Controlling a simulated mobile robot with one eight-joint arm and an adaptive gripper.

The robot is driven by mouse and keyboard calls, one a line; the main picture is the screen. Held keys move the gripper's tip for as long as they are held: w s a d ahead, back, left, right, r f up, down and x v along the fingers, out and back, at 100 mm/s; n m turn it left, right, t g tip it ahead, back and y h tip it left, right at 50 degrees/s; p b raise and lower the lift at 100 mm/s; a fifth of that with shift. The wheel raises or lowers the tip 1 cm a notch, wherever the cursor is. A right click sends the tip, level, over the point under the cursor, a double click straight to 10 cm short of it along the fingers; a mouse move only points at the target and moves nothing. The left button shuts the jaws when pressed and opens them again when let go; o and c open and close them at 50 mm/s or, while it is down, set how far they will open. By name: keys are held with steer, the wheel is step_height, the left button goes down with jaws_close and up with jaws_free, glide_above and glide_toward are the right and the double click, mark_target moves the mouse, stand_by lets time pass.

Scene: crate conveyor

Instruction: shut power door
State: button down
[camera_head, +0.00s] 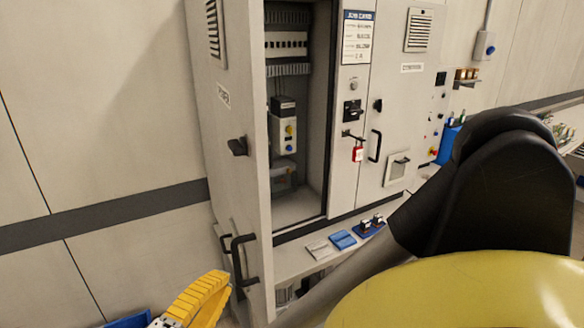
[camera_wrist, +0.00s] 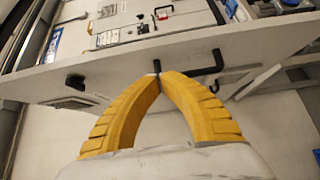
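The power door (camera_head: 245,130) stands swung open on the left of the cabinet, with its inside exposed. It has a black knob (camera_head: 238,146) and, lower down, a black bar handle (camera_head: 238,260). In the wrist view the door (camera_wrist: 110,75) crosses the picture, with the handle (camera_wrist: 207,69) just beyond my fingers. My gripper (camera_head: 226,278) has yellow fingers, low and left of the handle in the head view. In the wrist view my gripper (camera_wrist: 158,74) has its tips together at the handle's left end. They hide part of the bar; I see no clear hold on it.
The open cabinet bay (camera_head: 300,190) holds electrical gear. The wall to the left is bare.

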mark_target(255, 239)
steer(key=b+x, duration=0.1)
steer(key=x, duration=0.8)
steer(key=shift+d+b, duration=0.15)
steer(key=shift+b, duration=0.15)
